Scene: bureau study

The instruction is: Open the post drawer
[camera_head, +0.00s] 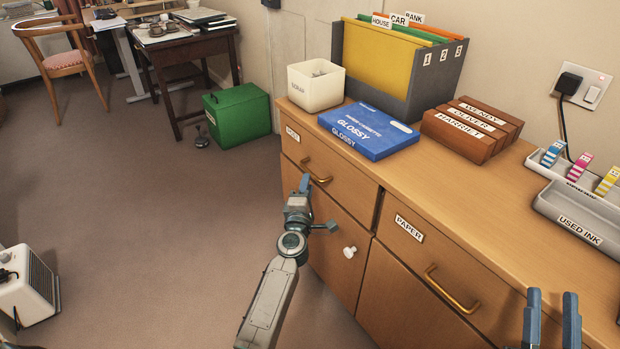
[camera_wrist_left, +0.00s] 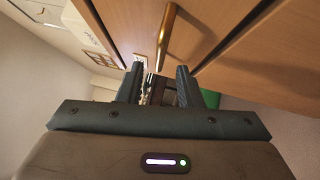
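The post drawer (camera_head: 335,188) is the upper left drawer of the wooden cabinet, marked by a small label partly read as POST. It appears closed. Its brass bar handle (camera_head: 316,172) shows in the head view and also, tilted, in the left wrist view (camera_wrist_left: 167,40). My left gripper (camera_head: 318,205) is open and empty, just below and in front of this handle. In the left wrist view its two fingers (camera_wrist_left: 157,82) are apart, with the handle beyond their tips; contact cannot be told. My right gripper (camera_head: 552,318) is open and empty at the lower right.
The paper drawer (camera_head: 400,235) is beside it, closed, with a brass handle (camera_head: 452,290). A white knob (camera_head: 349,252) sits on the door below. A blue glossy box (camera_head: 368,131), white bin (camera_head: 316,86) and file holder (camera_head: 430,78) stand on top.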

